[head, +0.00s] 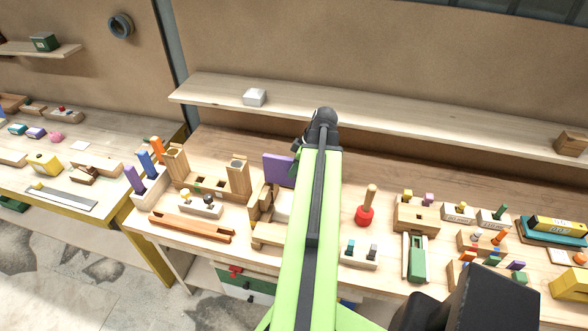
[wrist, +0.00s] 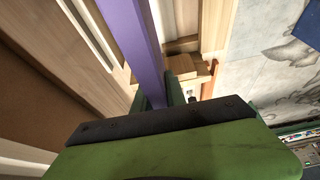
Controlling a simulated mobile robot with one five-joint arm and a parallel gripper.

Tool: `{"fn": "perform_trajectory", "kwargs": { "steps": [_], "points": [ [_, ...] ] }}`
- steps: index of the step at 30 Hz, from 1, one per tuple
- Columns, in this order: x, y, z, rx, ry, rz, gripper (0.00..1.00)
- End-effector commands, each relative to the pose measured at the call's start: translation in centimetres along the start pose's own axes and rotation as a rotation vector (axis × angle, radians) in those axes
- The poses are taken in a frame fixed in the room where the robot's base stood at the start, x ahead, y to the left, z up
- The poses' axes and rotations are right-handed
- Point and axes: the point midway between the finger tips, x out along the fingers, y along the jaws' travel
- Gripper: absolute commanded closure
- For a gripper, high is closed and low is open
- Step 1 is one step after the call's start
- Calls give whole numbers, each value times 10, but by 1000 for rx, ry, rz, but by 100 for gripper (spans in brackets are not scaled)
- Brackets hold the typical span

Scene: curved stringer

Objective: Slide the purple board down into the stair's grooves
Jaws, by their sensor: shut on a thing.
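The purple board (head: 278,170) shows in the head view just left of my arm, upright above the back of the wooden stair (head: 264,208). My gripper (wrist: 158,95) is shut on the purple board (wrist: 134,42) in the wrist view, with one finger on each side of it. In the head view my arm hides most of the gripper and the stair's right part. Pale wooden blocks, probably part of the stair (wrist: 186,64), show beyond the fingers in the wrist view. I cannot tell whether the board's lower edge sits in a groove.
A wooden post block (head: 238,178) and an orange-brown rail (head: 192,227) lie left of the stair. A red plunger-like tool (head: 365,208) stands right of my arm. A shelf (head: 370,122) with a white box (head: 255,97) runs behind the bench.

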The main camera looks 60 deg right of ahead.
Motion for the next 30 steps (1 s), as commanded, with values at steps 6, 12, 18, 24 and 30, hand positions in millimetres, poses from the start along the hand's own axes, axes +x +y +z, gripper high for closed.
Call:
{"fn": "perform_trajectory", "kwargs": {
  "steps": [6,12,18,24,30],
  "points": [
    [2,0,1,0,0,0,100],
    [7,0,3,0,0,0,100],
    [12,0,5,0,0,0,100],
    [17,0,7,0,0,0,100],
    [21,0,9,0,0,0,100]
  ]
}}
